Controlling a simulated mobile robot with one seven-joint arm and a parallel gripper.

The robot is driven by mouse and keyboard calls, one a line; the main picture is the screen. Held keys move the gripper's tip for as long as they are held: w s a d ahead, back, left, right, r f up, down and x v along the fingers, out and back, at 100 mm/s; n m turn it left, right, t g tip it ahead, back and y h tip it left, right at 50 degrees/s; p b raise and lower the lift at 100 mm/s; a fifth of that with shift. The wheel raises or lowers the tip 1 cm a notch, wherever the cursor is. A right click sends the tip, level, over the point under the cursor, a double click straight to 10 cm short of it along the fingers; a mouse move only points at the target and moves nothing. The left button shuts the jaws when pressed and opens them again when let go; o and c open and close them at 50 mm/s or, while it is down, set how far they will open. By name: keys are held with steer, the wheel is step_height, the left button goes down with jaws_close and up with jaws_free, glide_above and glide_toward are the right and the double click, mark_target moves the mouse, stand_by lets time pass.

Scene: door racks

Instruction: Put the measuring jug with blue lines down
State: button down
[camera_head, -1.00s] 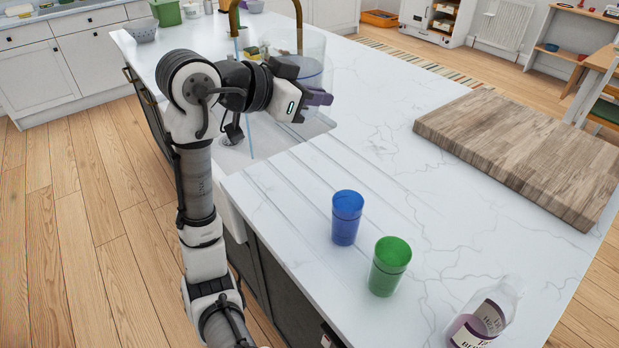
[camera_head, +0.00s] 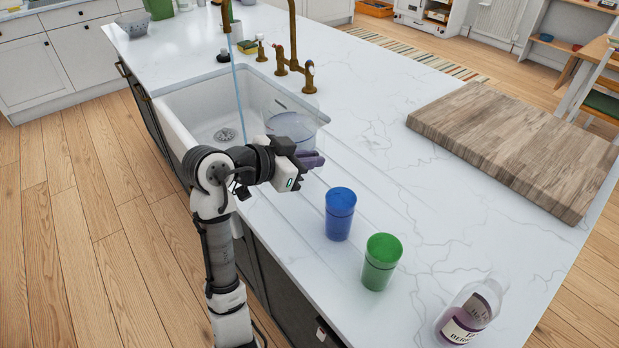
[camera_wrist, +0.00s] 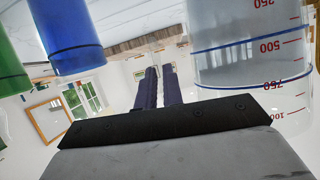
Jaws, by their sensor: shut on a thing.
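The clear measuring jug (camera_head: 279,108) is at the sink's right end, by the grooved worktop. In the wrist view the jug (camera_wrist: 245,65) fills the right side, with blue lines and red numbers. My gripper (camera_head: 314,158) is shut on the jug, its purple fingers beside the jug wall; they also show in the wrist view (camera_wrist: 158,88). The grip point itself is hard to make out. The jug looks upright. I cannot tell whether its base touches the worktop.
A blue cup (camera_head: 340,214) and a green cup (camera_head: 381,262) stand to the right of my gripper. A bottle with purple liquid (camera_head: 470,312) is nearer the front. A wooden board (camera_head: 515,145) lies at right. Water runs from the brass tap (camera_head: 291,40) area into the sink (camera_head: 190,107).

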steer(key=shift+f+p, duration=0.4)
steer(key=shift+f, duration=2.65)
steer(key=c, duration=2)
jaws_free()
steer(key=shift+f, duration=0.1)
steer(key=o, duration=0.5)
steer(key=shift+c, duration=0.2)
steer(key=shift+r, duration=0.25)
steer(key=shift+s+a+b, duration=0.2)
steer(key=shift+a+b, duration=0.1)
steer(key=shift+a, duration=0.05)
steer(key=b+v, duration=0.3)
steer(key=v, duration=0.8)
